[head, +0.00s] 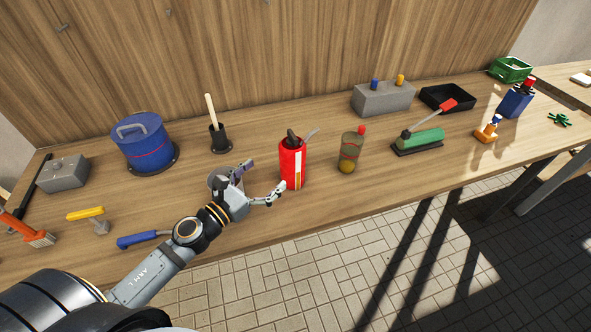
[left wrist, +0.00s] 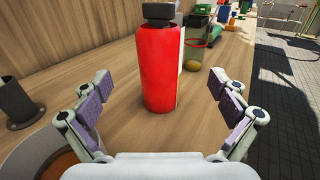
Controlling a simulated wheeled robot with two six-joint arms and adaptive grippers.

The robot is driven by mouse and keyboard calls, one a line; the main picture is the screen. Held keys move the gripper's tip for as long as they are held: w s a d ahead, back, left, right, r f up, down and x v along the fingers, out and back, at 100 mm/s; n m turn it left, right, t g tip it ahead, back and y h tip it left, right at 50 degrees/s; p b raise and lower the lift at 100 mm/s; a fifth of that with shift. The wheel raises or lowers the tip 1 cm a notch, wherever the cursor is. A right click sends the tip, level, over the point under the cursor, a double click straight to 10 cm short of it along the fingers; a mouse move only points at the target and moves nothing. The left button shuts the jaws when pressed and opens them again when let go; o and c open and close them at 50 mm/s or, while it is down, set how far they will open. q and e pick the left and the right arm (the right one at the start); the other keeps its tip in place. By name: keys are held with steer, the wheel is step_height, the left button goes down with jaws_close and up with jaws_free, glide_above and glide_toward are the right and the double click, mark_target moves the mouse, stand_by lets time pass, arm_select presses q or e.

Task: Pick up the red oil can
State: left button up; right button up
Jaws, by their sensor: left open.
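The red oil can (head: 291,165) stands upright on the wooden table near its front edge, with a dark top and a grey spout. In the left wrist view the red can (left wrist: 157,70) stands ahead, between and beyond the fingers. My left gripper (head: 263,181) is open and empty, just left of the can. Its two fingers show at the left and right in the left wrist view (left wrist: 160,112), apart from the can. My right gripper is not in view.
A grey round container (head: 220,180) is partly behind my gripper. A black holder with a wooden handle (head: 219,138) stands behind. A blue-handled tool (head: 140,238) lies near the front edge.

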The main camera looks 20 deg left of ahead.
mark_target(284, 165)
arm_select(q)
steer(key=w+p, duration=0.1)
steer(key=w+d+f+p, duration=0.1)
steer(key=w+p, duration=0.1)
steer(key=shift+d+f, duration=0.1)
steer(key=shift+w+d+f+p, duration=0.15)
steer(key=shift+w+d+p, duration=0.1)
steer(key=shift+w, duration=0.3)
steer(key=shift+w+d+f+p, duration=0.15)
steer(key=shift+w+d+p, duration=0.1)
steer(key=shift+w, duration=0.3)
steer(key=shift+w+d+f, duration=0.1)
steer(key=shift+w+f, duration=0.05)
steer(key=p+x, duration=0.2)
steer(key=x, duration=0.2)
steer(key=shift+w+d, duration=0.1)
steer(key=shift+w, duration=0.5)
steer(key=shift+s, duration=0.15)
steer(key=shift+c, duration=1)
steer(key=c, duration=1.4)
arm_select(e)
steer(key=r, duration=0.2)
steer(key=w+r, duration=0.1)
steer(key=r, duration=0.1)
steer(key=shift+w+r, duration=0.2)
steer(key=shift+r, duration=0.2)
